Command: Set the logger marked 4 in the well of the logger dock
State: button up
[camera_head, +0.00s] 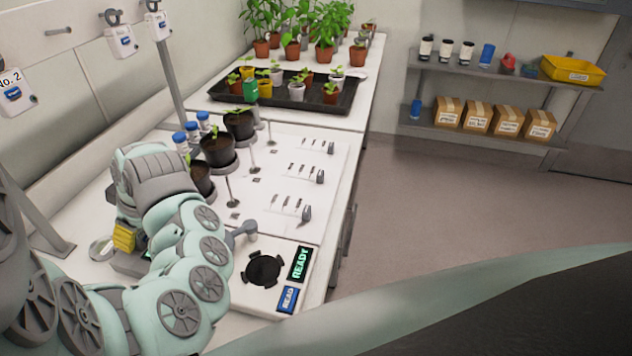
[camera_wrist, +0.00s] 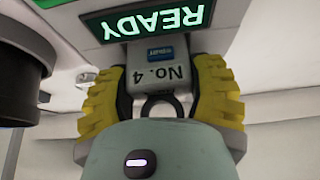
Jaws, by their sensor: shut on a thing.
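My gripper (camera_wrist: 162,80) is shut on a pale grey logger (camera_wrist: 158,54). Yellow pads press on both its sides. The logger's label reads "No. 4" upside down, above a dark ring. I cannot tell whether this is the logger dock; no well shows there, and the logger's far end is hidden. In the head view, my gripper (camera_head: 124,238) is low at the left bench, mostly behind my arm, and the logger is hidden.
A white unit (camera_head: 240,292) with a black round platform, READY screen and READ button stands on the front bench. Dark pots (camera_head: 218,150) stand behind my arm. Other loggers (camera_head: 121,41) hang on the left rail. A black plant tray (camera_head: 290,92) is further back. The right-hand floor is clear.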

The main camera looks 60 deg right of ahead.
jog(key=o, duration=1.3)
